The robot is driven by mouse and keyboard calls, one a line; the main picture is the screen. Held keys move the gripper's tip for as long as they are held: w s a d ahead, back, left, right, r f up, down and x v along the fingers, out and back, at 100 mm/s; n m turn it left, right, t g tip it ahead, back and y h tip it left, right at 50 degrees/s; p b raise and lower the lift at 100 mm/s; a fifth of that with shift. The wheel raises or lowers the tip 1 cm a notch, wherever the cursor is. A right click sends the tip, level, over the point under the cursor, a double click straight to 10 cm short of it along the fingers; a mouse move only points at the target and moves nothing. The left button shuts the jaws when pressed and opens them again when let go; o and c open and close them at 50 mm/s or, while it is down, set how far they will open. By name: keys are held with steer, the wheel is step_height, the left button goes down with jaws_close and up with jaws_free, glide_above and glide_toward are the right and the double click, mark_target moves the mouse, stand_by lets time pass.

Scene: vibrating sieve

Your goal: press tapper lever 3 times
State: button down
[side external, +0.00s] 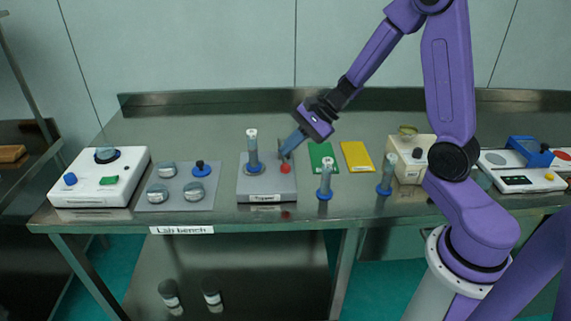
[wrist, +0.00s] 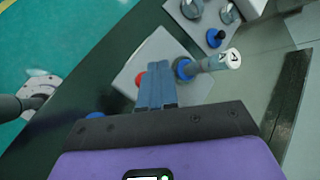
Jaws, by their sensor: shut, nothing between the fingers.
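The tapper (side external: 267,196) is a grey box on the bench with a "Tapper" label on its front. A red knob (side external: 285,168) on its top right looks like the lever's end; it also shows in the wrist view (wrist: 139,79), partly hidden by my fingers. A grey cylinder with a white cap and blue ring (side external: 253,150) stands upright on the tapper's left half. My gripper (side external: 285,154) is shut and empty, pointing down and left, its tips close above the red knob. I cannot tell whether they touch it. In the wrist view my fingers (wrist: 155,70) lie over the tapper.
Two similar upright cylinders (side external: 325,180) (side external: 387,175) stand right of the tapper. Green (side external: 322,158) and yellow (side external: 356,157) mats lie behind them. A grey plate with metal pots (side external: 167,170) and a white device (side external: 98,178) are left. A balance (side external: 520,182) is far right.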

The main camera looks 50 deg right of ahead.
steer(key=shift+r, duration=2)
steer(key=shift+w, duration=0.1)
stand_by(1.1)
steer(key=shift+s+a+r+m+t+h, duration=0.15)
steer(key=shift+r+m+t+h, duration=0.75)
steer(key=shift+m, duration=0.65)
steer(key=shift+s+a+r+m+t+h, duration=0.1)
steer(key=shift+r+m+t+h, duration=0.75)
steer(key=shift+m, duration=0.7)
steer(key=shift+r, duration=0.1)
steer(key=shift+f, duration=4.4)
